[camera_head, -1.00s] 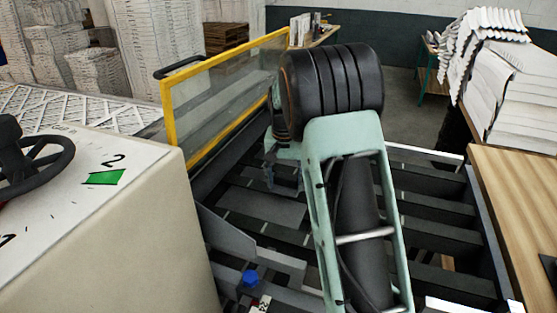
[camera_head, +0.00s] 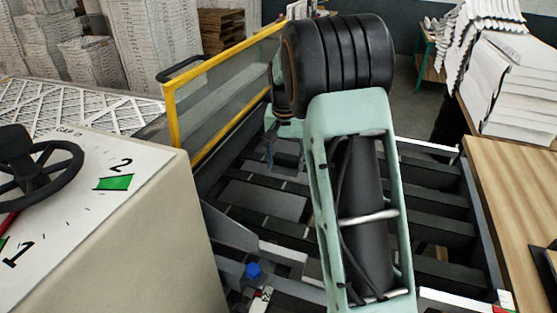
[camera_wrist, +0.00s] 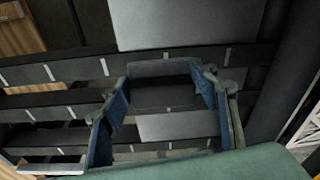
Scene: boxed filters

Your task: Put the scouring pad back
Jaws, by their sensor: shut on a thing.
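My gripper (camera_wrist: 163,90) shows in the wrist view with its two blue-lined fingers apart, one on each side of a dark grey block. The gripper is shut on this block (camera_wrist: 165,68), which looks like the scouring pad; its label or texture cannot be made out. In the head view my gripper (camera_head: 284,158) is small and dark, hanging below my arm's wrist over the dark slatted frame. The arm's black and pale green links hide part of the frame behind them.
A dark slatted metal frame (camera_head: 440,213) lies below. A yellow-edged clear guard (camera_head: 218,98) stands at its left. A cream console with a dial and black handwheel (camera_head: 38,180) is at left. A wooden table (camera_head: 510,200) is at right, with stacked white filters (camera_head: 515,95) behind.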

